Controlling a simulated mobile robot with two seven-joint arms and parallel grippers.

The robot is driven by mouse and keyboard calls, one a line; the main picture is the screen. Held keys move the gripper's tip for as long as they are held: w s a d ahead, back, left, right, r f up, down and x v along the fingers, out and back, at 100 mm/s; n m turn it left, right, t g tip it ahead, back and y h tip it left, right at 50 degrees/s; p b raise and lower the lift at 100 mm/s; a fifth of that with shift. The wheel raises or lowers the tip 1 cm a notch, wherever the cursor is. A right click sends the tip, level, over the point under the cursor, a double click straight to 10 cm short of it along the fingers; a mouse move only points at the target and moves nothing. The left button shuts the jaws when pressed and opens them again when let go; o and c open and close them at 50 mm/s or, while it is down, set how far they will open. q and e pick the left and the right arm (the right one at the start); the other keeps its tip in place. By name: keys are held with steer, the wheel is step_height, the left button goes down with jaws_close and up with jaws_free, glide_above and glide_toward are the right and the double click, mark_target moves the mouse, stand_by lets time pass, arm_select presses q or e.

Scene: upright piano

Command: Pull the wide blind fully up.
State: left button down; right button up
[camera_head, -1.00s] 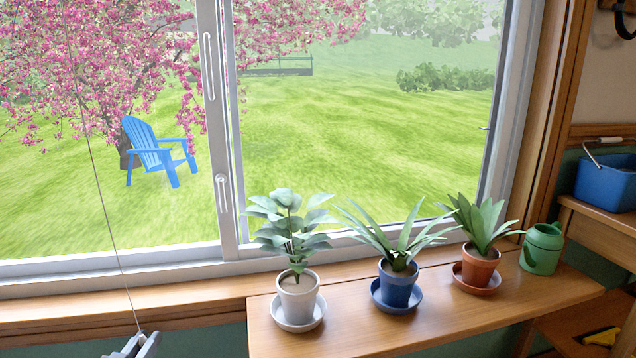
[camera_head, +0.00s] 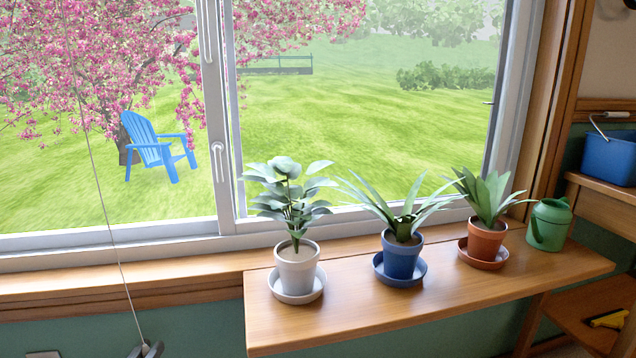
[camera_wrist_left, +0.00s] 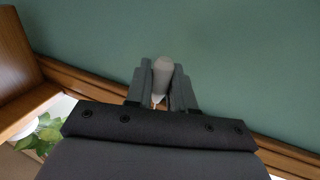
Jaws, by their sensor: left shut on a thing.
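A thin blind cord (camera_head: 104,200) runs down in front of the left window pane, slightly slanted, to my left gripper. The wide blind itself does not show in either view. My left gripper (camera_head: 147,350) is at the bottom edge of the head view, below the window sill and in front of the green wall. In the left wrist view, my left gripper (camera_wrist_left: 163,88) is shut on a pale grey cord pull (camera_wrist_left: 163,68), whose rounded end sticks out between the fingers. My right gripper is not in view.
A wooden shelf (camera_head: 375,315) juts out right of the cord. It bears a white-potted plant (camera_head: 297,268), a blue-potted plant (camera_head: 402,257), a terracotta-potted plant (camera_head: 484,242) and a green watering can (camera_head: 549,226). The wall (camera_head: 70,325) below the sill is clear.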

arm_select(q)
step_height(320, 180, down, 8)
steer(key=shift+r, duration=0.2)
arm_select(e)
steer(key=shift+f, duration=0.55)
arm_select(q)
steer(key=shift+s, duration=0.1)
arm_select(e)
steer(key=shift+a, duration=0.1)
